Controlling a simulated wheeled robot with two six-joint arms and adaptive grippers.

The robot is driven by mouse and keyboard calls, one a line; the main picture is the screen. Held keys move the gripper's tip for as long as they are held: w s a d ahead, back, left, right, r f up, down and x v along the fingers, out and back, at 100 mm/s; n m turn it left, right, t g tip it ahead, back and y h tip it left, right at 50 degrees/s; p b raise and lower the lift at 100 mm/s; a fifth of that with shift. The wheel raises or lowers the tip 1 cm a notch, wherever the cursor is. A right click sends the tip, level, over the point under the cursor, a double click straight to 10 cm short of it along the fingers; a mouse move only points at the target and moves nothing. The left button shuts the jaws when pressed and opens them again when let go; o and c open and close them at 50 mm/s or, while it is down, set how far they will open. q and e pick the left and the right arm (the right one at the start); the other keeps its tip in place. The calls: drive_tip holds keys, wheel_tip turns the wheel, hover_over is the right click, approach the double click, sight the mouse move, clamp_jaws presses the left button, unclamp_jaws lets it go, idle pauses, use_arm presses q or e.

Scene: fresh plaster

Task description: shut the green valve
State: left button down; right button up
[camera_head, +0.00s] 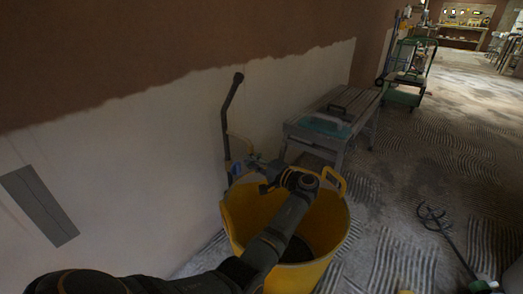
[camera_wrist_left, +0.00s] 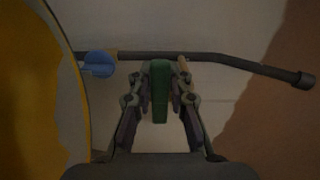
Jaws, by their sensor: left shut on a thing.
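The green valve's handle (camera_wrist_left: 160,92) stands between the fingers of my left gripper (camera_wrist_left: 160,100) in the left wrist view. The gripper is shut on it. The handle lies crosswise to a dark pipe (camera_wrist_left: 225,60), which also shows in the head view (camera_head: 230,105) against the wall. A blue valve handle (camera_wrist_left: 99,64) sits on the same pipe, left of the green one in the wrist view. In the head view my left gripper (camera_head: 256,163) is at the pipe, above the bucket's far rim; I cannot make out the green handle there. My right gripper is not in view.
A yellow bucket (camera_head: 235,218) stands close below my left arm, near the wall. A grey workbench (camera_head: 310,133) is behind it, with a green cart (camera_head: 402,95) farther off. A mixing paddle (camera_head: 445,228) lies on the right. A grey plate (camera_head: 40,205) is at the left.

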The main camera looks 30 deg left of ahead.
use_arm(q)
drive_tip(key=c, duration=1.3)
unclamp_jaws()
drive_tip(key=d, duration=0.8)
drive_tip(key=s+d+b, duration=0.1)
drive_tip(key=d, duration=0.3)
drive_tip(key=shift+d, duration=0.1)
drive_tip(key=shift+d+f, duration=0.1)
